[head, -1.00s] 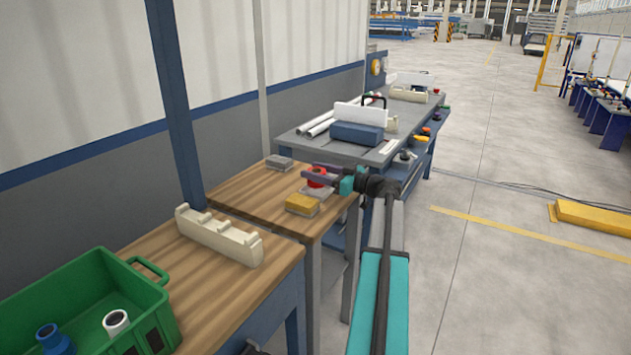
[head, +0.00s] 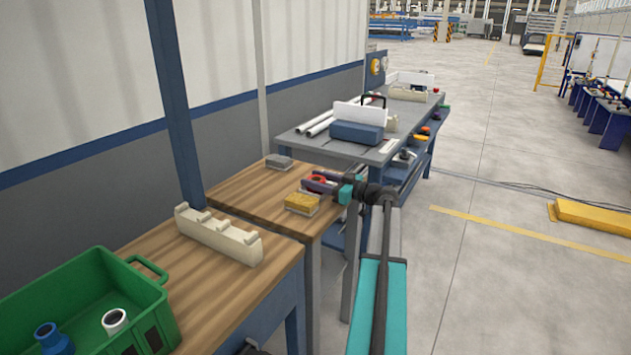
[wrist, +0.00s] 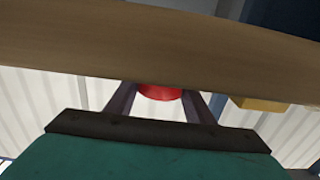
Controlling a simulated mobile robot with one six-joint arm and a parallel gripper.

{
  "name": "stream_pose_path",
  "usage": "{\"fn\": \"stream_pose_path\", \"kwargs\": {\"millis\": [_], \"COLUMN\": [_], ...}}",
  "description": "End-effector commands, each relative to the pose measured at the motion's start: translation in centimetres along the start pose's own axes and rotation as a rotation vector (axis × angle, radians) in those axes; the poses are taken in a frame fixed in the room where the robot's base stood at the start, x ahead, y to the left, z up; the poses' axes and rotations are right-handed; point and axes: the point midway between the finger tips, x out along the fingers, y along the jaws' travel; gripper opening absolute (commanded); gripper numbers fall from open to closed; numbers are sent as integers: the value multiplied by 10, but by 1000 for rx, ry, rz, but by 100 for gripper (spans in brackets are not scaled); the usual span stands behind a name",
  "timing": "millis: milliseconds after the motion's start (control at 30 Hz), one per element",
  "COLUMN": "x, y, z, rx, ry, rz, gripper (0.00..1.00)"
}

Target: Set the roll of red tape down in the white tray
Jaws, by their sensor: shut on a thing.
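The roll of red tape (head: 317,179) is between the fingers of my gripper (head: 318,184), which is shut on it, low over the right side of the wooden table (head: 240,198). In the wrist view the red tape (wrist: 160,93) shows between the two dark fingers of my gripper (wrist: 160,98). A small pale tray shows under the gripper in the earlier head view. The gripper now hides most of it, and I cannot tell whether the tape touches it.
A yellow block (head: 302,201) on a pale base sits just in front of the gripper. A grey block (head: 279,161) lies farther back. A cream rack (head: 218,235) and a green crate (head: 85,300) stand on the nearer table. A grey workbench (head: 300,140) stands behind.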

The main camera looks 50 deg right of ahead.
Motion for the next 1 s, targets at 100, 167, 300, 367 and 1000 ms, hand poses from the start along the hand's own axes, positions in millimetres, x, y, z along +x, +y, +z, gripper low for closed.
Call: {"fn": "stream_pose_path", "kwargs": {"millis": [100,167,300,367,1000], "x": [0,0,0,0,-48], "y": [0,0,0,0,-1], "z": [0,0,0,0,-2], "rx": [0,0,0,0,0], "ry": [0,0,0,0,0], "rz": [0,0,0,0,2], "gripper": [63,67,67,67,67]}}
